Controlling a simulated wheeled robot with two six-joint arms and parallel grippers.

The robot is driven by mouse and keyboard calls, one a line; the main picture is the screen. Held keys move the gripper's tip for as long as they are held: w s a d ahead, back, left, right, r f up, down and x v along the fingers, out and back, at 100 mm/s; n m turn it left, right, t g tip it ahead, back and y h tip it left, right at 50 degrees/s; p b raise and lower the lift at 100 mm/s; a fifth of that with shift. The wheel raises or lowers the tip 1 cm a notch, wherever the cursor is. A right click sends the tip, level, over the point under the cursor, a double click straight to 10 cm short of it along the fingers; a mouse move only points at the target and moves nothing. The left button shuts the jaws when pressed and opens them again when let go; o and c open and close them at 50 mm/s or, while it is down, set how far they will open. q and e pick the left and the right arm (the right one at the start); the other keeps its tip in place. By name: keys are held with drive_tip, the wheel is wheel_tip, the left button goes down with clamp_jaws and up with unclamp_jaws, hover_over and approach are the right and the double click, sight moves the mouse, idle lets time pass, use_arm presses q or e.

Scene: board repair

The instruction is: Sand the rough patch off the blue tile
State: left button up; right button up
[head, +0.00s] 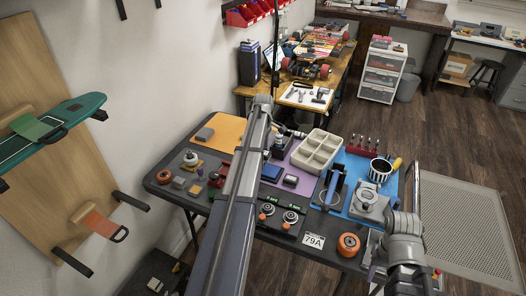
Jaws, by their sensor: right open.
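A small dark blue block (271,172), which looks like the blue tile, lies on the purple mat near the middle of the dark table. A rough patch on it is too small to make out. My left arm crosses the table. Its wrist end, with the left gripper (288,132), is near the table's back edge; its jaws are too small to read. A grey block (204,134) lies on the orange mat.
A striped mug (380,169) and a red rack (364,152) stand at the right. Orange wheels (348,244) and round metal parts (290,216) lie along the front. Small items crowd the left end.

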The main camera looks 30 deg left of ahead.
use_arm(q)
drive_tip(key=shift+r+p, duration=1.6)
drive_tip(key=shift+r, duration=0.05)
drive_tip(key=shift+f, duration=0.1)
drive_tip(key=shift+d, duration=0.1)
